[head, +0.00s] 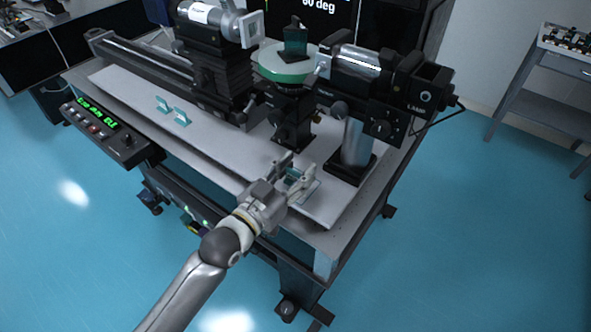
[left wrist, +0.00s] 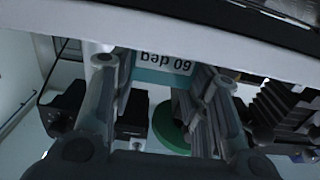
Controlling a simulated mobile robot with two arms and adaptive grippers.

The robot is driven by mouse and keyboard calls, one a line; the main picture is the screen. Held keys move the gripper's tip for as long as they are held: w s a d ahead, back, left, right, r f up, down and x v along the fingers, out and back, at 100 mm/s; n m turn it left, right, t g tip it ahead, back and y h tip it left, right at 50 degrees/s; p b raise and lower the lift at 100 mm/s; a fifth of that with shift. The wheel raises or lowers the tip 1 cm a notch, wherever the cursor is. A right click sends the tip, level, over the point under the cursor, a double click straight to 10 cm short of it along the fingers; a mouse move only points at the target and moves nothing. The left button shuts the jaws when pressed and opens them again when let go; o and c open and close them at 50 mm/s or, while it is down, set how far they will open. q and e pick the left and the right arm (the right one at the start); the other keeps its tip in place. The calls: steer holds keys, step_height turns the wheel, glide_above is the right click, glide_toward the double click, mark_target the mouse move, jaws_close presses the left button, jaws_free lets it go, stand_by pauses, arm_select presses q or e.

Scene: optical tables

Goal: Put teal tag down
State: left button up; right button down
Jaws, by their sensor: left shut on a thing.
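The teal tag (left wrist: 147,77) is between the fingers of my left gripper (left wrist: 165,95). Its white label reads "60 deg", upside down in the left wrist view. In the head view my left gripper (head: 292,178) is over the front right part of the table's white board, shut on the tag (head: 292,179), which is mostly hidden by the fingers. I cannot tell whether the tag touches the surface below. My right gripper is not in view.
A round green-rimmed stage (head: 284,68) carries a dark upright piece (head: 295,40) behind the gripper. A black post base (head: 350,168) stands just right of it. A control box with a green display (head: 97,117) is at the left front edge. The white board (head: 215,148) is bare left of the gripper.

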arm_select(q)
steer(key=shift+f, duration=0.1)
steer(key=o, duration=0.8)
steer(key=b+v, duration=0.1)
steer(key=v, duration=1.1)
steer(key=shift+b, duration=0.3)
